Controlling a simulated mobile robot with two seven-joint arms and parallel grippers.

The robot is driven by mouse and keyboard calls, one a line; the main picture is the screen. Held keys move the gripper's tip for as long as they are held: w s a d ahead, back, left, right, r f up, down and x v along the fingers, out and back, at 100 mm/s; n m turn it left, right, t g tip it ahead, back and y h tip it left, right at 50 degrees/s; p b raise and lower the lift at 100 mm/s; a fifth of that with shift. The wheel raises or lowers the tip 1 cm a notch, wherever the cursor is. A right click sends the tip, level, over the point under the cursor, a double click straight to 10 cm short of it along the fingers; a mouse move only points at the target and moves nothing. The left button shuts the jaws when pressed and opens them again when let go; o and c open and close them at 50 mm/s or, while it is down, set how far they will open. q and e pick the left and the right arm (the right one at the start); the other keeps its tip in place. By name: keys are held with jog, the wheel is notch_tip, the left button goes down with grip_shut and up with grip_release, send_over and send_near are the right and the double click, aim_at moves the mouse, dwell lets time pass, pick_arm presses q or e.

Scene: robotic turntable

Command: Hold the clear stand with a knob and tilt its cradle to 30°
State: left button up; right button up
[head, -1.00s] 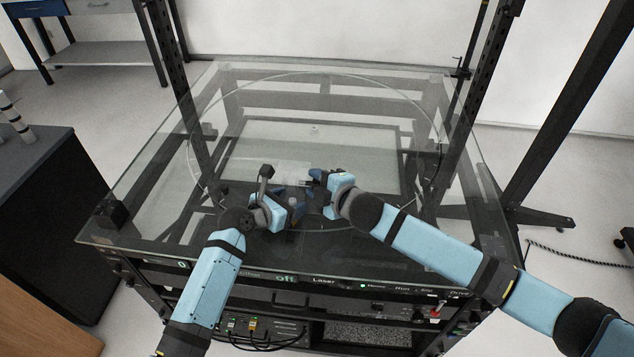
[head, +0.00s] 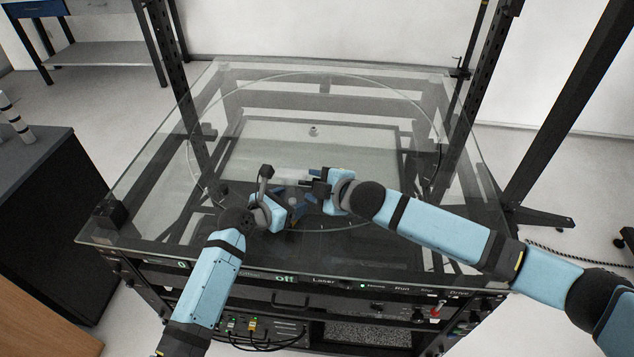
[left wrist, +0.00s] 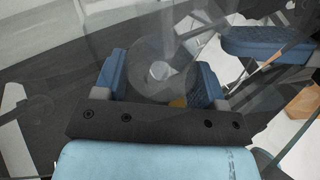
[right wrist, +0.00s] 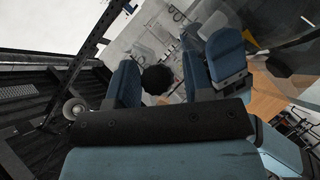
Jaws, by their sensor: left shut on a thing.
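The clear stand (left wrist: 160,55) is see-through and hard to outline. In the left wrist view part of it lies between the fingers of my left gripper (left wrist: 160,85), which is shut on it. In the head view my left gripper (head: 293,210) is low over the glass, and the stand is mostly lost against it. My right gripper (head: 314,186) is just right of the left one. In the right wrist view its fingers (right wrist: 158,82) are apart, with a round black knob (right wrist: 157,79) between them; a gap shows at one finger. I cannot read the cradle's angle.
The glass tabletop (head: 140,205) is wide and clear behind and beside the grippers. A small black block (head: 111,212) sits at its left front corner. Dark upright posts (head: 475,60) rise at the back. The two grippers are very close together.

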pick_arm(q)
jog(key=shift+w+r, duration=0.1)
pick_arm(e)
jog(key=shift+o, duration=0.7)
jog(key=shift+f, duration=0.15)
jog(key=shift+d+r, duration=0.1)
jog(key=shift+r, duration=0.1)
jog(key=v, duration=1.1)
jog(key=shift+s+d, duration=0.25)
jog(key=shift+r, duration=0.1)
pick_arm(q)
jog(key=o, duration=1.2)
